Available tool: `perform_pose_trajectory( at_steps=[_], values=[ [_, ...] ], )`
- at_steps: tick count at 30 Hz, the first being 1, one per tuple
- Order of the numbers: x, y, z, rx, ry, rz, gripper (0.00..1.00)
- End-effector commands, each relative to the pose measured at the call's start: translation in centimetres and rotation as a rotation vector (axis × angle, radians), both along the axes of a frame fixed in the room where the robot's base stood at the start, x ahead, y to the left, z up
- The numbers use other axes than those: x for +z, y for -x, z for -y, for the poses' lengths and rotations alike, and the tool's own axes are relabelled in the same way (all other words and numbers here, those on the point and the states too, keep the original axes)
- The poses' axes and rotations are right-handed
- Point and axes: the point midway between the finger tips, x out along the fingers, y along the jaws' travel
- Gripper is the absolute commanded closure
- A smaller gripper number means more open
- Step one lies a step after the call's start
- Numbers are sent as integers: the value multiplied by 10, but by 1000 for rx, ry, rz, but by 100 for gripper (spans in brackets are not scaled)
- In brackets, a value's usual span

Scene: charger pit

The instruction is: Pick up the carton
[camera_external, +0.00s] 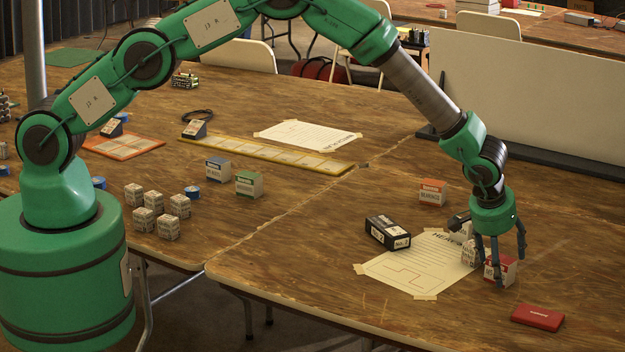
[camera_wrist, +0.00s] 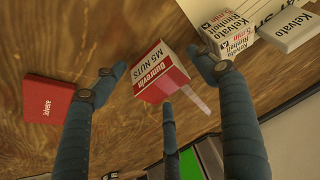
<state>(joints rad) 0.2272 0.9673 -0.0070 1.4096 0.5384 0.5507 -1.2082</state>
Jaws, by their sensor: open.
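A small red and white carton (camera_external: 507,270) labelled M5 nuts stands on the table at the right, beside a taped paper sheet. It also shows in the wrist view (camera_wrist: 163,72), between my fingers. My three-fingered gripper (camera_external: 501,262) points down over it, fingers spread around it. The gripper is open, and gaps show between the fingers and the carton in the wrist view. One finger partly hides the carton in the external view. Several other small cartons are around, including a white Kelvato one (camera_wrist: 228,38) close by and an orange and white one (camera_external: 432,192) behind.
A flat red box (camera_external: 538,317) lies right of the gripper near the table edge. A black box (camera_external: 388,232) lies on the left of the taped sheet (camera_external: 415,272). A white panel (camera_external: 530,105) stands behind. Blue (camera_external: 218,169) and green (camera_external: 249,184) cartons stand farther left.

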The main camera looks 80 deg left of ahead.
Motion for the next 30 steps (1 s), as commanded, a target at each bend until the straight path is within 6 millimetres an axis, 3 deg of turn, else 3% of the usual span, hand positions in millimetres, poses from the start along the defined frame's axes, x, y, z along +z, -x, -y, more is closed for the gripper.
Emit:
perform_pose_trajectory(
  at_steps=[14,22,30],
  values=[
    [1,0,0,0,1,0,28],
    [1,0,0,0,0,0,82],
    [1,0,0,0,0,1,84]
  ],
)
